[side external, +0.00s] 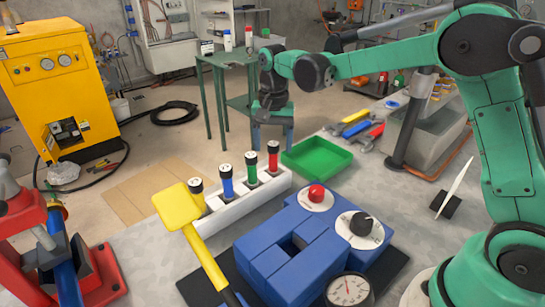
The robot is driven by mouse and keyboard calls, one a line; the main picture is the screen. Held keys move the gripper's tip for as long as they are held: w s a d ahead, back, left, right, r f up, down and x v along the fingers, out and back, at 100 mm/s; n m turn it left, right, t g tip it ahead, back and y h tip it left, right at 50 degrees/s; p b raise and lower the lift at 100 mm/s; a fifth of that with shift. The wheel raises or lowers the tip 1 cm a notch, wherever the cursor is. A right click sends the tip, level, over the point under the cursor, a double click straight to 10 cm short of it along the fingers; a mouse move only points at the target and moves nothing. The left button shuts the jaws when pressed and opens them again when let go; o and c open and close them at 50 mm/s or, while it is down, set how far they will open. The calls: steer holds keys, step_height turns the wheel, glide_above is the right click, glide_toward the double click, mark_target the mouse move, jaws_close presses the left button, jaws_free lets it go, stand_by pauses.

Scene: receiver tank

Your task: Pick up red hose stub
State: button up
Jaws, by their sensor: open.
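The red hose stub (273,161) is a short red cylinder with a black top. It stands upright at the right end of a white rack (213,228). Green (251,171), blue (226,183) and yellow (198,197) stubs with black tops stand in a row to its left.
A green tray (316,158) lies right of the rack. In front are a blue block assembly (270,268) with a red knob (316,193) and a black knob (361,223), a gauge (348,289) and a yellow paddle (178,207). Coloured wrenches (357,128) lie behind right. A red vise-like stand (25,225) is at left.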

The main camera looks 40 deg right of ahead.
mark_target(273, 164)
steer(key=shift+f, duration=1.5)
jaws_close()
steer(key=shift+r, duration=0.1)
